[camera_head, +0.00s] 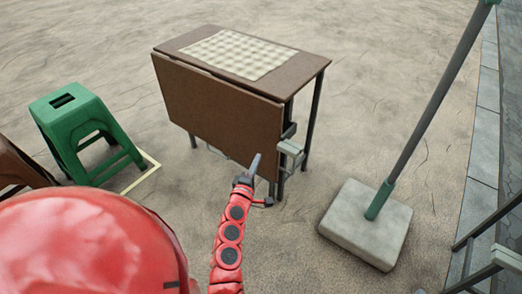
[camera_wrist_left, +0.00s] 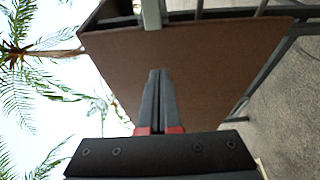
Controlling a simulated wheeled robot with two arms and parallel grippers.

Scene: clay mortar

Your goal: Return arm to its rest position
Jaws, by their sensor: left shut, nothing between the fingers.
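My left arm (camera_head: 230,230) is red and segmented and rises from the bottom middle of the head view. Its gripper (camera_head: 257,158) points up and away, in front of the lower right part of a folding table's brown panel (camera_head: 205,108). In the left wrist view the two dark fingers (camera_wrist_left: 160,72) are together, with nothing between them. The brown panel (camera_wrist_left: 205,70) fills much of that view behind the fingers. I cannot tell whether the fingertips touch it. My right gripper is not in view.
A checked cloth (camera_head: 238,53) lies on the table top. A green stool (camera_head: 88,135) stands at left. A grey pole rises from a square concrete base (camera_head: 368,222) at right. Metal bars (camera_head: 485,225) show at the right edge. Open ground lies between table and base.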

